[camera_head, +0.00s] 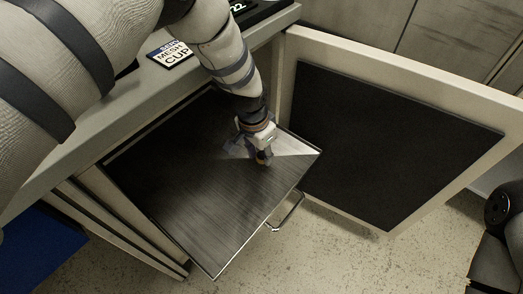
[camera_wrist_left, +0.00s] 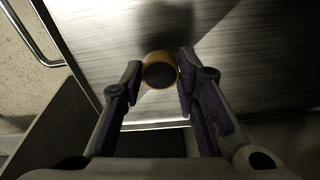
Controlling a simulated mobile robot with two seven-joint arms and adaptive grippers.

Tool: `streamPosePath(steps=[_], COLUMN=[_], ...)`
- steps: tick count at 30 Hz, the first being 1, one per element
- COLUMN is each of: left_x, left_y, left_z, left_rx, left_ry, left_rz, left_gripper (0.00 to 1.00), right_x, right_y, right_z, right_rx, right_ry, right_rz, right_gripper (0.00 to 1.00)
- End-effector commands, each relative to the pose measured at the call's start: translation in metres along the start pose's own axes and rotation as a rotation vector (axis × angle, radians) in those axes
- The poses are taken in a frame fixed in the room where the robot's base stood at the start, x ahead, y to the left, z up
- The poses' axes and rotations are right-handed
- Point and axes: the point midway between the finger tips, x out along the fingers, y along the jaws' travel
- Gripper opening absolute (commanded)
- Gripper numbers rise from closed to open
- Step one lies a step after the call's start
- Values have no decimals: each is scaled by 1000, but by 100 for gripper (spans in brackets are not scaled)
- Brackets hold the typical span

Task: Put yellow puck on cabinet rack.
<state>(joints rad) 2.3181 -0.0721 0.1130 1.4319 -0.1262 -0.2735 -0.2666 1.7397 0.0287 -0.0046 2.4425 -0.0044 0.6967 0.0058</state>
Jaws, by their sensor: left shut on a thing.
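The yellow puck (camera_wrist_left: 159,70), with a yellow rim and a dark round face, shows between the fingertips in the left wrist view. My left gripper (camera_head: 262,156) is shut on it, a finger at each side. The cabinet rack (camera_head: 205,200) is a dark brushed-metal shelf, pulled out of the cabinet. It also shows in the left wrist view (camera_wrist_left: 245,75). The gripper and puck are over the rack, near its right corner. I cannot tell whether the puck touches the surface. The gripper mostly hides the puck in the head view. My right gripper is not seen.
The cabinet door (camera_head: 390,145) with a black panel stands open to the right of the rack. A metal handle (camera_head: 286,212) sticks out at the rack's front edge. A "MESH CUP" label (camera_head: 171,54) lies on the counter (camera_head: 120,112). Most of the rack is bare.

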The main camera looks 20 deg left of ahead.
Motion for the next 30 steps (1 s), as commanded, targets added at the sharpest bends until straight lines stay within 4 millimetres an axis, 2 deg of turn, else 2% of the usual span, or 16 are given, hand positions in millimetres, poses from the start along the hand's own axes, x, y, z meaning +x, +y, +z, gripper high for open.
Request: streamPosePath(steps=[17, 30], left_x=[15, 17], left_y=[0, 0], left_z=[2, 2], left_rx=[0, 0], left_ry=[-1, 0], left_rz=[0, 0], left_gripper=[13, 13], right_x=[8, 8], right_y=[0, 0], right_z=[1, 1], right_rx=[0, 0], right_ry=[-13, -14], right_rz=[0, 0], right_gripper=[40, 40])
